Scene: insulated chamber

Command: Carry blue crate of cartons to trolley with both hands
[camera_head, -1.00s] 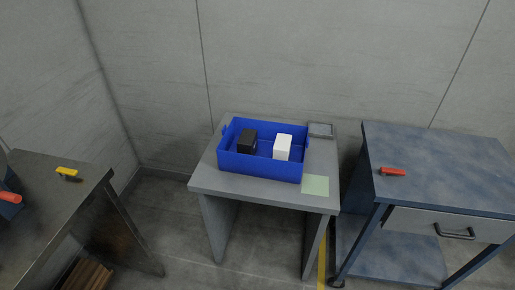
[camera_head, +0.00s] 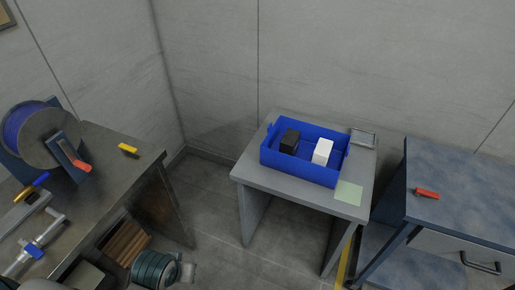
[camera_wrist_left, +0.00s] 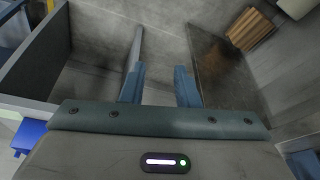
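The blue crate (camera_head: 304,169) sits upright on a small grey table (camera_head: 290,195) in the middle of the head view. It holds a black carton (camera_head: 290,141) and a white carton (camera_head: 322,151). The blue-grey trolley (camera_head: 465,190), with a drawer, stands to the right of the table, apart from it. My left gripper (camera_wrist_left: 159,86) shows only in the left wrist view. Its two blue fingers are apart with nothing between them. A blue piece at the lower left of that view may be the crate (camera_wrist_left: 30,137). My right gripper is in neither view.
A dark workbench (camera_head: 105,165) at left carries a cable reel (camera_head: 40,133), a yellow-handled tool (camera_head: 128,149) and clamps. A red-handled tool (camera_head: 427,193) lies on the trolley top. A grey tray (camera_head: 362,138) and pale green sheet (camera_head: 348,192) lie beside the crate.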

